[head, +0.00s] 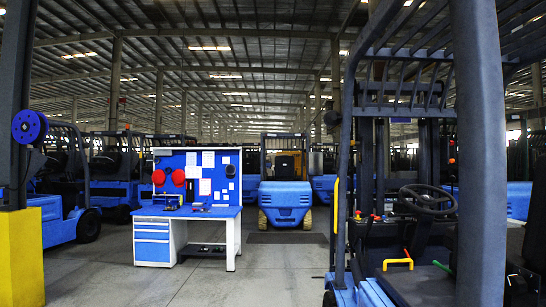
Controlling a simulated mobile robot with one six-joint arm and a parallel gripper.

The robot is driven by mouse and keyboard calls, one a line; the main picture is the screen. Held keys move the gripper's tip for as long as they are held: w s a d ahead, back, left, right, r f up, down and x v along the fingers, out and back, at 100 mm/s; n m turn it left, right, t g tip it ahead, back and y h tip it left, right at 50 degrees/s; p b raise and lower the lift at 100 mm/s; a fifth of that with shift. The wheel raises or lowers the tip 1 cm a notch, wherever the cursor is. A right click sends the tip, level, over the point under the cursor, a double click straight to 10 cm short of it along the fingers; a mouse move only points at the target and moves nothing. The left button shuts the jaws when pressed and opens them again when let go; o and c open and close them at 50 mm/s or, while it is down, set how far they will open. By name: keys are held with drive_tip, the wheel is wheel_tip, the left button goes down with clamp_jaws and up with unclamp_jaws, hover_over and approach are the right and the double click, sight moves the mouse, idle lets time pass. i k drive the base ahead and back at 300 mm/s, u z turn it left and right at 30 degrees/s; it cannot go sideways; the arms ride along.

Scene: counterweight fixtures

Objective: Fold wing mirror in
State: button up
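A forklift with a dark overhead guard (348,160) stands close by on the right. A small dark rounded shape (332,118) sticks out to the left of its front pillar. It looks like the wing mirror, but it is too small and dark to tell its angle or which way its face points. My gripper is not in view.
The forklift's steering wheel (427,199), yellow handle (397,263) and a thick grey post (480,150) fill the right. A blue workbench (188,212) stands left of centre, and a yellow post base (21,257) at far left. The floor (275,270) between is clear.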

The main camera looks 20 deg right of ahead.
sight(315, 159)
drive_tip(key=u, duration=0.05)
drive_tip(key=i, duration=1.95)
drive_tip(key=z, duration=1.05)
drive_tip(key=i, duration=1)
